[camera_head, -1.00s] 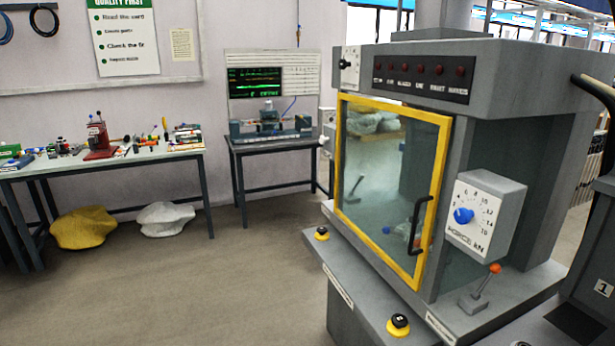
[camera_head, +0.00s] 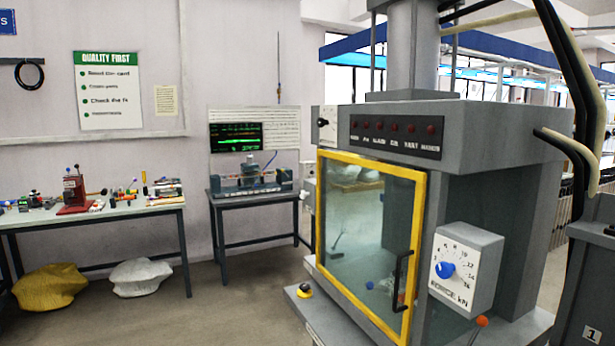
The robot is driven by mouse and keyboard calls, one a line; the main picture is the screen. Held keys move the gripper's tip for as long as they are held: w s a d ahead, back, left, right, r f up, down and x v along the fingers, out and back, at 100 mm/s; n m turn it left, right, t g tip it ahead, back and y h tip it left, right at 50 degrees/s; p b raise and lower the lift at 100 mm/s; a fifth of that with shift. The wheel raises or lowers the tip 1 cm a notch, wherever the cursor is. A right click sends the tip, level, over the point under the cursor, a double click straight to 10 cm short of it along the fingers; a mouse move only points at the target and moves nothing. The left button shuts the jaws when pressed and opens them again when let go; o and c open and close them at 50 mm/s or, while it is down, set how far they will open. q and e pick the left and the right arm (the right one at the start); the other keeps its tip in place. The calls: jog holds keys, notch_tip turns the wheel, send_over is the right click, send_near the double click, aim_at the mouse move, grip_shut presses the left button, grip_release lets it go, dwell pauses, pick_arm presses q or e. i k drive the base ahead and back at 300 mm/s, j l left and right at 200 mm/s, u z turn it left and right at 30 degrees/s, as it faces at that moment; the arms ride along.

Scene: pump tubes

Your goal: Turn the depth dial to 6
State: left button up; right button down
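A grey press machine (camera_head: 480,135) with a yellow-framed glass door (camera_head: 418,240) stands at the right. On its front right, a white dial box (camera_head: 480,290) carries a blue knob (camera_head: 445,270) and a numbered scale labelled FORCE kN. Its exact pointer setting is too small to read surely. A white box (camera_head: 308,188) shows partly past the machine's left edge, its face hidden. A small black knob (camera_head: 323,123) sits on a pale plate at the machine's upper left. I see no dial legibly labelled depth. Neither of my grippers is in view.
An orange-tipped lever (camera_head: 482,321) is below the force dial. A yellow and black button (camera_head: 304,290) sits on the machine's base ledge. A small table (camera_head: 255,230) with a device and a workbench (camera_head: 100,214) stand along the wall. Grey floor is open between bench and machine.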

aim_at(320, 122)
jog(key=i+z, duration=0.2)
jog(key=z, duration=0.2)
jog(key=i+j+z, duration=0.1)
jog(key=z, duration=0.3)
jog(key=i+j+z, duration=0.15)
jog(key=z, duration=0.2)
jog(key=i+j, duration=0.05)
jog(key=i, duration=0.05)
